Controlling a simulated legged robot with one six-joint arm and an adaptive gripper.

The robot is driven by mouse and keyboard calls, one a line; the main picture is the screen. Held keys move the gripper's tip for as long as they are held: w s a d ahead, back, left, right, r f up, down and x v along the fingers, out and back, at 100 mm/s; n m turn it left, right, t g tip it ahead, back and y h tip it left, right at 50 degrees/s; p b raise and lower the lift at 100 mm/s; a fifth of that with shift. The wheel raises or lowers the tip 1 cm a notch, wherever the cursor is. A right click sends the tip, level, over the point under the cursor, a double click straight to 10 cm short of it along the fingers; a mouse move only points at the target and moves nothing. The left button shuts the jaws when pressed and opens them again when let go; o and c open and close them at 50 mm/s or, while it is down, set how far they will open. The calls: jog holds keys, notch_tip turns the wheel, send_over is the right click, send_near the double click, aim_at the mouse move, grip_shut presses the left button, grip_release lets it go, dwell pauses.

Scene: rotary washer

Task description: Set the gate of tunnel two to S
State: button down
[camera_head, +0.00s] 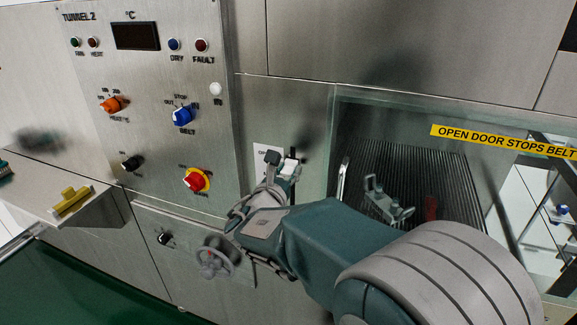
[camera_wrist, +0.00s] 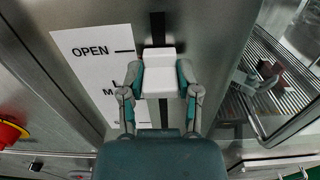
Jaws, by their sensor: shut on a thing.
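The gate of tunnel two has a white block-shaped handle (camera_wrist: 160,72) on a dark vertical slot (camera_wrist: 157,24). A white scale card (camera_wrist: 85,62) left of the slot reads OPEN at the top, with an M lower down; its lowest mark is mostly hidden by my gripper. The handle's top edge is near the level of the OPEN tick, with its body below it. My gripper (camera_wrist: 160,88) is shut on the handle, a finger on each side.
The control panel (camera_head: 150,70) holds an orange knob (camera_head: 112,104), a blue knob (camera_head: 183,116), a black knob (camera_head: 131,163) and a red-yellow switch (camera_head: 196,180). A handwheel (camera_head: 212,262) is below. Right of my gripper is a window onto a ribbed belt (camera_head: 425,160).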

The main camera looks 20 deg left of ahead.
notch_tip(320, 180, down, 6)
jog(key=shift+a, duration=0.1)
jog(key=shift+c, duration=2.4)
grip_release()
jog(key=shift+o, duration=0.8)
jog(key=shift+w+a, duration=0.1)
jog(key=s+a, duration=0.1)
jog(key=s, duration=1.1)
jog(key=shift+f, duration=0.15)
